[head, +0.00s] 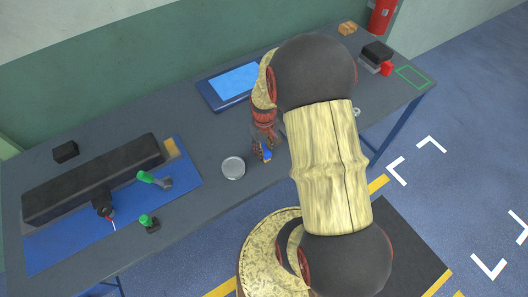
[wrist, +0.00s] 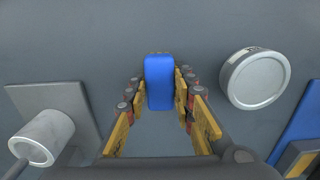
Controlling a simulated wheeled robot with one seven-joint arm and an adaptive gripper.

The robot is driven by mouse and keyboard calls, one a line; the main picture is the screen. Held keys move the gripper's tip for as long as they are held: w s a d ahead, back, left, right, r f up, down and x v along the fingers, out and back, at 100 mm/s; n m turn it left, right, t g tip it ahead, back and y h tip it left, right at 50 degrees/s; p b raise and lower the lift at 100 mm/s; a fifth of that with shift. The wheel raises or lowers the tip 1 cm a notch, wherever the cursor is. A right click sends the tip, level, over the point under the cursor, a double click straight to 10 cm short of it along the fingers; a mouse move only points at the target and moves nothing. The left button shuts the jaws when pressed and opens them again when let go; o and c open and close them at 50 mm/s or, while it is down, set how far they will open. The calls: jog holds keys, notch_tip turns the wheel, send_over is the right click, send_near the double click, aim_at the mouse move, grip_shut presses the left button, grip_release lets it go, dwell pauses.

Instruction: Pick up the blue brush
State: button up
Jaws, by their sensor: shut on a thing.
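The blue brush (wrist: 159,82) shows in the wrist view as an upright blue block between the fingers of my gripper (wrist: 160,92). Both fingers press on its sides, so my gripper is shut on it. In the head view my gripper (head: 263,143) is over the front half of the grey table, and a small part of the blue brush (head: 267,155) shows below it. My arm hides much of the area to the right. I cannot tell whether the brush touches the table.
A round silver tin (head: 233,167) stands close to the left of my gripper. A blue tablet (head: 236,81) lies behind. A blue mat (head: 60,246) with a long black block (head: 95,180) and green-handled tools is at left. In the wrist view a grey cylinder (wrist: 42,138) on a plate is near.

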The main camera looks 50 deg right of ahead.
aim_at(264, 148)
jog(key=shift+r, duration=0.15)
grip_shut()
jog(key=shift+r, duration=0.3)
notch_tip(264, 148, up, 3)
jog(key=shift+w+d+f+p, duration=0.1)
jog(key=shift+f+p, duration=0.1)
jog(key=shift+p, duration=0.1)
jog(key=s+a+r+p, duration=0.1)
jog(key=s+a+r, duration=0.6)
jog(key=s, duration=0.5)
notch_tip(264, 148, up, 2)
jog(key=shift+a+r+p, duration=0.25)
jog(key=shift+p, duration=0.1)
jog(key=shift+s, duration=0.2)
